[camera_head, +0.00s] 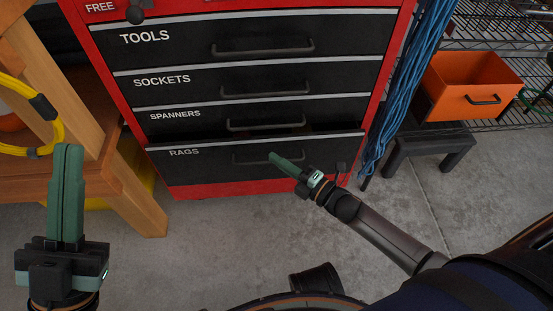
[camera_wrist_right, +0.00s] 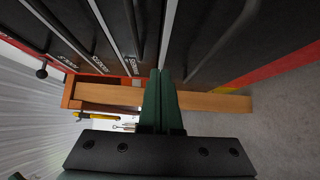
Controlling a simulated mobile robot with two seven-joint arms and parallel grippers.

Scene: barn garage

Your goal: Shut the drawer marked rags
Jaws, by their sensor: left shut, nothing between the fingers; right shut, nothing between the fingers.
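The rags drawer (camera_head: 210,172) is the lowest drawer of a red tool cabinet. It stands a little open, with a dark gap above its pale top edge. Its black handle (camera_head: 248,158) is on the front. My right gripper (camera_head: 272,155) is shut and empty, its fingertips in front of the drawer by the handle; I cannot tell whether they touch. The right wrist view shows the shut fingers (camera_wrist_right: 160,72) and the rags drawer front (camera_wrist_right: 200,25) beside them. My left gripper (camera_head: 67,147) is shut and empty, pointing up at the far left, away from the cabinet.
The tools drawer (camera_head: 180,48), sockets drawer (camera_head: 190,85) and spanners drawer (camera_head: 185,125) look shut. A wooden bench (camera_head: 125,190) stands left. Blue cable (camera_head: 400,90), a dark stool (camera_head: 430,145) and an orange bin (camera_head: 465,85) are right. The concrete floor (camera_head: 215,240) in front is clear.

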